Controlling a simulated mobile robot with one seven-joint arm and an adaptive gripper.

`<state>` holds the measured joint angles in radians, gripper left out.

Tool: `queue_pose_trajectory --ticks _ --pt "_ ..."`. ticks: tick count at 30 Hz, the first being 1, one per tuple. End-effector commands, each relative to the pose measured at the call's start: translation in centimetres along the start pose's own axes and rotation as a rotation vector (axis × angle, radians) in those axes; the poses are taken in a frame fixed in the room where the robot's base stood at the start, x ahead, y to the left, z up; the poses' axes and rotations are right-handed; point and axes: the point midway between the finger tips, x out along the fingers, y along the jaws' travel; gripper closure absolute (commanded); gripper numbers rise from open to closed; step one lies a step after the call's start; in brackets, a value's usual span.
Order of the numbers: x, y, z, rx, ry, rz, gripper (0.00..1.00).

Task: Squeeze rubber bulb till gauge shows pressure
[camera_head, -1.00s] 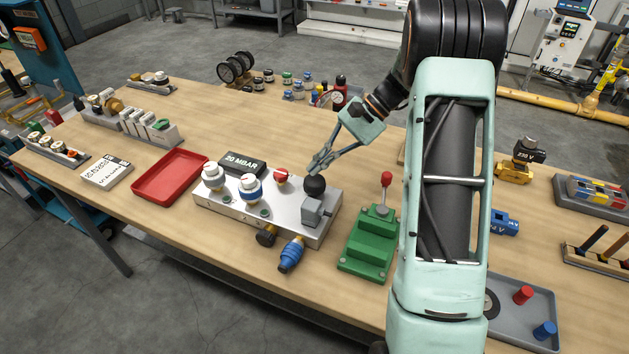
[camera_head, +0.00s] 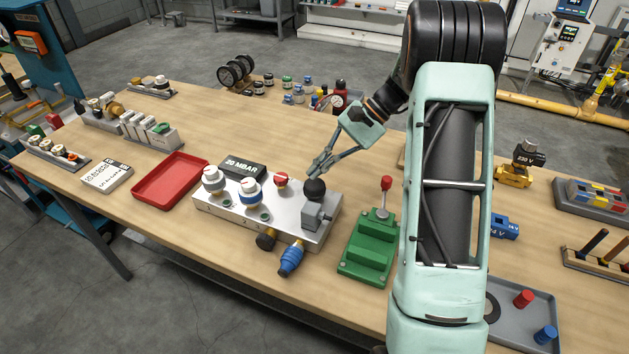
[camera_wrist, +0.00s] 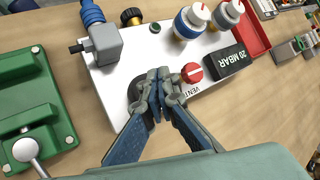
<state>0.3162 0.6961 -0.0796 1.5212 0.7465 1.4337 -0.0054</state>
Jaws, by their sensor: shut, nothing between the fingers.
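The black round rubber bulb (camera_head: 315,189) sits at the back right of the silver panel block (camera_head: 222,208). My gripper (camera_head: 316,170) is shut with its fingertips just behind and above the bulb, with no bulb between them. In the wrist view, my gripper (camera_wrist: 157,104) points down over the block and its fingers hide most of the bulb's place. Two round white-faced dials, a left one (camera_head: 212,178) and a blue-collared one (camera_head: 250,191), stand on the block. Their readings are too small to tell. I cannot tell whether the fingertips touch the bulb.
A red vent knob (camera_head: 281,181) and a black 20 MBAR block (camera_head: 242,166) are close to my gripper. A grey box (camera_head: 318,213) stands in front of the bulb. A green fixture with a red-knobbed lever (camera_head: 368,245) is to the right. A red tray (camera_head: 170,181) lies to the left.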

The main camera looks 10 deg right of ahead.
Motion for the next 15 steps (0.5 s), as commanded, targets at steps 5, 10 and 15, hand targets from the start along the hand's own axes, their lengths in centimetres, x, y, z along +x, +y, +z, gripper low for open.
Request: queue_pose_trajectory --ticks 5,10,15 --pt "0.0 0.0 0.0 0.0 0.0 0.0 1.0" --pt "0.12 0.09 -0.08 0.0 0.0 0.0 1.0" --pt "0.55 0.39 -0.37 0.0 -0.001 0.0 1.0"
